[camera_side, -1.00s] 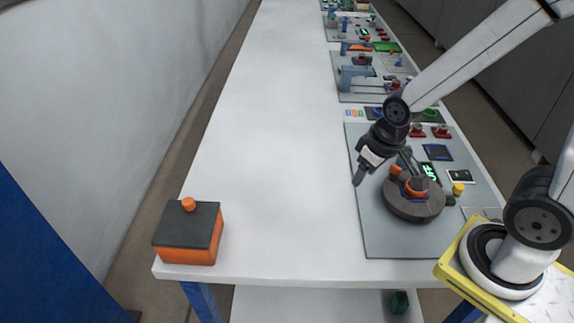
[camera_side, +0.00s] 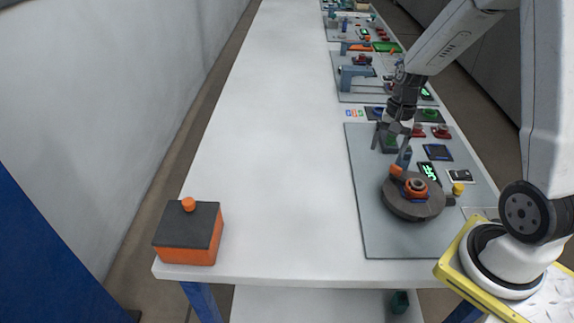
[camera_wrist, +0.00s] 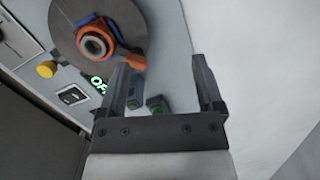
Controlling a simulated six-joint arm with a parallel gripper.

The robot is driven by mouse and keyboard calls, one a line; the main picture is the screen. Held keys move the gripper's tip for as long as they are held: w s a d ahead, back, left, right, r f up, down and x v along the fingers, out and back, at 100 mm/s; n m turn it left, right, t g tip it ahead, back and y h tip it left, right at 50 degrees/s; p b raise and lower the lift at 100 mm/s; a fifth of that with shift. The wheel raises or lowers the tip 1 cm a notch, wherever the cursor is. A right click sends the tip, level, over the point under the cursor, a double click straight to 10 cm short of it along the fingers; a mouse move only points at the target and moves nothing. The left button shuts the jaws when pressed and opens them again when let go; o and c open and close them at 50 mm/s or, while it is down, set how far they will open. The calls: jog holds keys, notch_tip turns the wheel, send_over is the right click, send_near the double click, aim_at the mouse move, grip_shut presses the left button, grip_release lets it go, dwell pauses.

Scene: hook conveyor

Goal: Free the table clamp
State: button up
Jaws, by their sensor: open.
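A dark round table (camera_side: 398,206) with an orange hub (camera_side: 415,187) ringed in blue sits on a grey plate. An orange arm (camera_side: 396,171) sticks out from the hub, with a blue upright piece (camera_side: 404,157) near its end. The wrist view also shows the disc (camera_wrist: 68,25), the hub (camera_wrist: 93,46) and the orange arm (camera_wrist: 132,62). My gripper (camera_side: 390,146) points down behind the disc, apart from the hub. In the wrist view my gripper (camera_wrist: 163,85) is open; a blue-grey block (camera_wrist: 136,89) and a green button (camera_wrist: 157,103) show between its fingers.
A display with green letters (camera_side: 429,172) and a yellow knob (camera_side: 458,189) stand right of the disc. Red buttons (camera_side: 440,131) are behind. An orange box with a dark top (camera_side: 188,233) stands front left. The white table's middle is clear.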

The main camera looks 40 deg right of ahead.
aim_at(398, 173)
jog(key=s+d+f+m+y, duration=0.1)
jog(key=d+f+m+y, duration=0.1)
jog(key=d+m, duration=0.4)
jog(key=d, duration=0.2)
jog(key=shift+s+d, duration=0.25)
jog(key=shift+d, duration=0.15)
jog(key=shift+f, duration=0.15)
jog(key=shift+x, duration=3.85)
jog(key=shift+a, duration=0.15)
jog(key=shift+c, duration=0.2)
grip_shut()
